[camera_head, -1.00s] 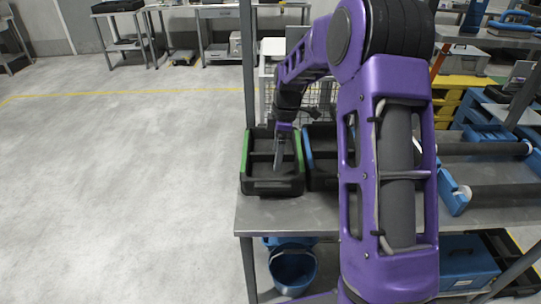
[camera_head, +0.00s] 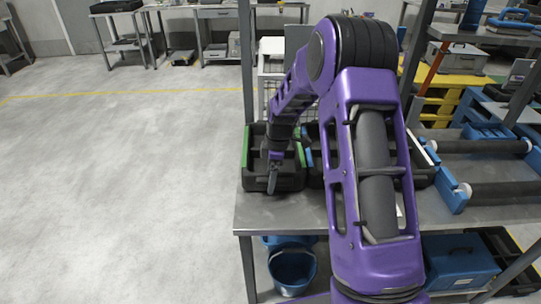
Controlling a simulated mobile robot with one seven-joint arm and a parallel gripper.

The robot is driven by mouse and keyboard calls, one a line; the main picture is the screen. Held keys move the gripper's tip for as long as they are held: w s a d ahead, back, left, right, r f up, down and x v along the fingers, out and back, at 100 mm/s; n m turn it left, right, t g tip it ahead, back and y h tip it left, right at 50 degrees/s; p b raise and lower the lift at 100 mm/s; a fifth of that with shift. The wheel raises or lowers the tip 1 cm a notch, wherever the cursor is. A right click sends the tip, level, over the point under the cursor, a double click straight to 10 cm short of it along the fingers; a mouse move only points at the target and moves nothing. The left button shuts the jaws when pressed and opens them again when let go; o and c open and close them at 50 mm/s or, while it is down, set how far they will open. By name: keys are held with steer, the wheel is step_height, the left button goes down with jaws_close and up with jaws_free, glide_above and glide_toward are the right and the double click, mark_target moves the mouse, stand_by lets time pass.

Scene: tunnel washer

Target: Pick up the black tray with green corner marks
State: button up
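The black tray with green corner marks (camera_head: 257,182) sits on the left end of the grey metal bench, its green strips showing at its left and right edges. My gripper (camera_head: 271,188) points down at the tray's near wall, with the fingers in front of or over that wall. The wrist hides part of the tray's inside. I see the gripper edge-on, so I cannot tell whether it is open or touching the wall.
A second black tray with blue marks (camera_head: 313,176) stands close on the right, partly behind my arm. Bare bench top (camera_head: 285,212) lies in front. A blue bucket (camera_head: 292,270) stands below.

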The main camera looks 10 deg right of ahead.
steer(key=shift+r, duration=0.1)
steer(key=c, duration=1.4)
steer(key=shift+w, duration=0.1)
jaws_close()
steer(key=shift+r, duration=0.15)
